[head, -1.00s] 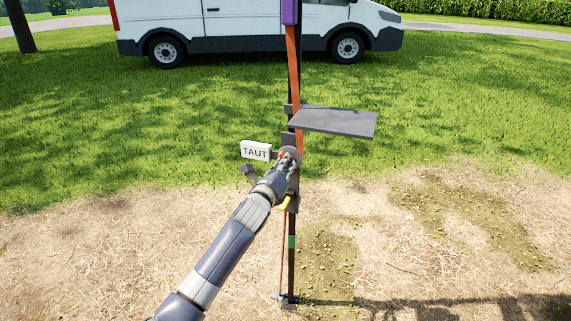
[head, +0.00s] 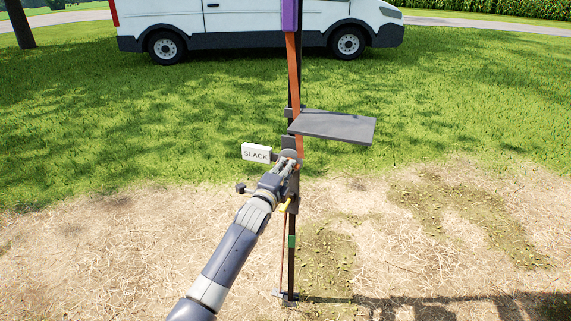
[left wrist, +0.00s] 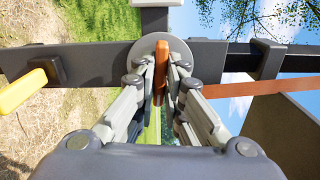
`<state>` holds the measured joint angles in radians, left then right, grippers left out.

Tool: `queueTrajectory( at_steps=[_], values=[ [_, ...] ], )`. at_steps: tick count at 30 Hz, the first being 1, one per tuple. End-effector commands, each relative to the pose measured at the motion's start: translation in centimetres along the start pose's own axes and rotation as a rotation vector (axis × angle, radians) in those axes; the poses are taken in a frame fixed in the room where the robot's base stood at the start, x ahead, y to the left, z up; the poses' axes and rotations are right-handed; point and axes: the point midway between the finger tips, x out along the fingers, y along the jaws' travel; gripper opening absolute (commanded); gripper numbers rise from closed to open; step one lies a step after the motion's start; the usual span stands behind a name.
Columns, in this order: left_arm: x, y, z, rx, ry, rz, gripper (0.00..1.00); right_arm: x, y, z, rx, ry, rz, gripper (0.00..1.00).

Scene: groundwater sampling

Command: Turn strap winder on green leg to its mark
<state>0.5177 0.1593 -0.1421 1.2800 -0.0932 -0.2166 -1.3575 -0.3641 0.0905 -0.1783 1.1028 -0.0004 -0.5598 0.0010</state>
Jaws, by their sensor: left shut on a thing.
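The black leg (head: 291,265) stands upright with a green band (head: 291,241) low on it. The strap winder is a grey disc (head: 292,155) on this leg, with an orange handle (left wrist: 159,82) that shows between my fingers in the left wrist view. My left gripper (head: 287,167) is shut on the handle. In the left wrist view, the fingers (left wrist: 160,77) lie on both sides of it and hide part of the disc. A white sign (head: 256,152) beside the winder reads SLACK. An orange strap (head: 293,70) runs up the leg. I cannot make out the winder's mark.
A dark grey shelf (head: 335,127) juts out to the right just above the winder. A yellow lever (head: 284,206) sits below the winder. A purple part (head: 289,14) is at the top. A white van (head: 240,22) stands behind. Open grass and straw lie around.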

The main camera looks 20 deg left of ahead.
Motion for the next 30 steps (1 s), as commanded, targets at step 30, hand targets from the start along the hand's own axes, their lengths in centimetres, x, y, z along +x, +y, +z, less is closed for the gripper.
queueTrajectory(
  at_steps=[30],
  values=[
    [0.0, 0.1, 0.1, -0.776, -0.002, -0.002, 0.00, 1.7, -0.4, 10.8, -0.016, -0.080, -0.007, 0.33]
  ],
)
